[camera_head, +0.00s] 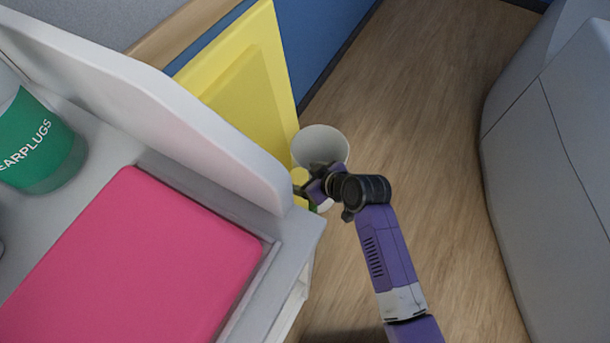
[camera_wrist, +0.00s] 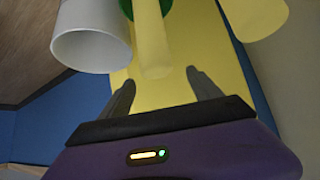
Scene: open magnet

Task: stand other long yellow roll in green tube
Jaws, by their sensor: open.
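A long yellow roll (camera_wrist: 152,45) shows in the wrist view, its near end pointing toward my gripper (camera_wrist: 160,78). Its far part meets a green tube (camera_wrist: 127,9), cut off by the top edge; it looks to stand in it, but its seat is hidden. My gripper is open, one finger on each side of the roll's near end, with visible gaps. A second yellow piece (camera_wrist: 256,14) is at the top right, partly out of frame. In the head view my gripper (camera_head: 314,188) hides most of the yellow pieces (camera_head: 299,176).
A white open container (camera_head: 321,146) stands close beside my gripper; it also shows in the wrist view (camera_wrist: 92,48). A yellow panel (camera_head: 245,90) is behind. A white cart edge (camera_head: 230,160) with a pink box (camera_head: 150,260) is at left.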

